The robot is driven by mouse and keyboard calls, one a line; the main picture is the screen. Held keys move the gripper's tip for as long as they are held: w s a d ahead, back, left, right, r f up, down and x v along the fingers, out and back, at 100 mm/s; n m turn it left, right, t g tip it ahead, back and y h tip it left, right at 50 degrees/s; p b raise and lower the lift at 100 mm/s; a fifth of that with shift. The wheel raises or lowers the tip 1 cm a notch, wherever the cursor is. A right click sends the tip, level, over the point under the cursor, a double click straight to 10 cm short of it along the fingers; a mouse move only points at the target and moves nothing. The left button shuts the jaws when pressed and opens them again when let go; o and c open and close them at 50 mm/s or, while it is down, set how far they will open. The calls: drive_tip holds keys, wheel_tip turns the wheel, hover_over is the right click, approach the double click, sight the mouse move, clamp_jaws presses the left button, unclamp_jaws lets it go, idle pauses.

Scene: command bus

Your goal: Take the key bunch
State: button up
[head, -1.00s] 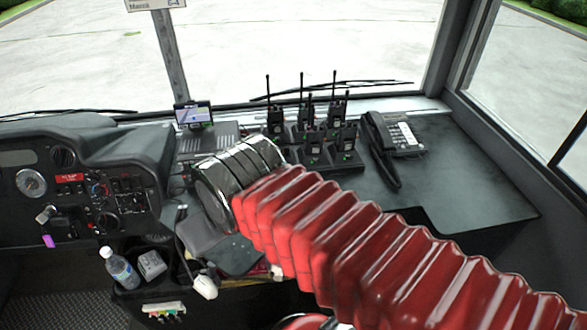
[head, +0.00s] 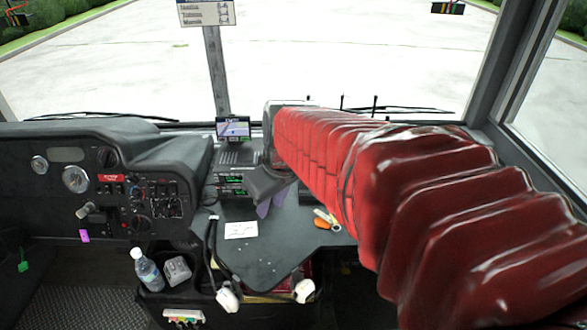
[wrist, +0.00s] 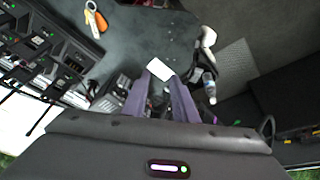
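The key bunch (head: 325,220) lies on the dark desk, with an orange fob and yellow and metal pieces. It lies to the right of my gripper (head: 268,206) in the head view, and my red arm passes just right of it. In the wrist view the key bunch (wrist: 96,18) is at the top left, well away from the fingers. My gripper (wrist: 161,80) points down over the desk. Its two purple fingers stand apart with nothing held between them.
A white card (head: 241,230) lies on the desk (head: 275,250) near my gripper. Radios in chargers (wrist: 45,62) stand to one side in the wrist view. Two white handsets on cords (head: 228,298) hang at the desk's front edge. A bottle (head: 147,270) stands lower left.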

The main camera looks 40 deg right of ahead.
drive_tip(key=w+d+f, duration=0.4)
drive_tip(key=d+f, duration=0.1)
drive_tip(key=d, duration=0.6)
drive_tip(key=n+g, duration=0.1)
approach(320, 213)
drive_tip(key=r, duration=0.2)
drive_tip(key=shift+s+d+f+y, duration=0.2)
drive_tip(key=shift+d+y, duration=0.2)
drive_tip(key=shift+f, duration=0.1)
drive_tip(key=shift+x, duration=4.4)
drive_tip(key=shift+c, duration=0.5)
clamp_jaws()
drive_tip(key=shift+w+v, duration=0.15)
drive_tip(key=shift+v, duration=0.65)
drive_tip(key=shift+w+v, duration=0.15)
drive_tip(key=shift+v, duration=0.65)
